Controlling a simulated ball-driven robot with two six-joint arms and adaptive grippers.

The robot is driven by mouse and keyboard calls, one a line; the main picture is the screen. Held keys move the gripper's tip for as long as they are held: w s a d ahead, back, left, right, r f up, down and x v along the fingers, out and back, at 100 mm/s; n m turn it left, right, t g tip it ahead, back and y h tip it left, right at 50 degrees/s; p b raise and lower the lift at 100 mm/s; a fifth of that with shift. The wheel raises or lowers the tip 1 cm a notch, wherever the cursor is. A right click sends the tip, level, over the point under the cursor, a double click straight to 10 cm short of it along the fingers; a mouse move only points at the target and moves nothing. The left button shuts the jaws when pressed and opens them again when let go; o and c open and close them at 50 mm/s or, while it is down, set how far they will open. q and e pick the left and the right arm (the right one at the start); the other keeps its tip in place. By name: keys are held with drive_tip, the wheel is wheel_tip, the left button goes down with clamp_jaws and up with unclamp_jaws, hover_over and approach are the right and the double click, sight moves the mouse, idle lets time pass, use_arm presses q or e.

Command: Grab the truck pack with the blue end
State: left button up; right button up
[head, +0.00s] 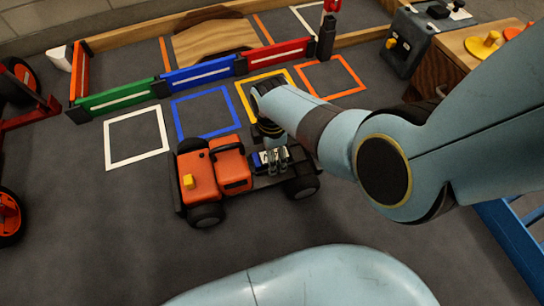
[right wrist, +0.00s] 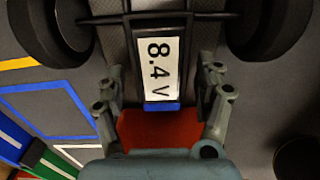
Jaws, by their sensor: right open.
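The orange truck (head: 212,172) stands on the dark floor in the head view, cab to the left and black rear frame to the right. The pack (right wrist: 161,68) lies in the truck's rear frame, with a white label reading 8.4 V and a blue end (right wrist: 162,106) facing the cab. The blue end also shows in the head view (head: 257,160). My right gripper (head: 276,160) is over the rear frame. In the right wrist view its open fingers (right wrist: 162,88) are on either side of the pack, apart from it. My left gripper is out of view.
White, blue, yellow and orange outlined squares (head: 136,136) lie behind the truck. Behind them runs a green, blue and red barrier (head: 198,75). A wooden box with a dark device (head: 408,42) is at the back right. Open floor lies left of the truck.

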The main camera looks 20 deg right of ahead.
clamp_jaws()
idle(0.6)
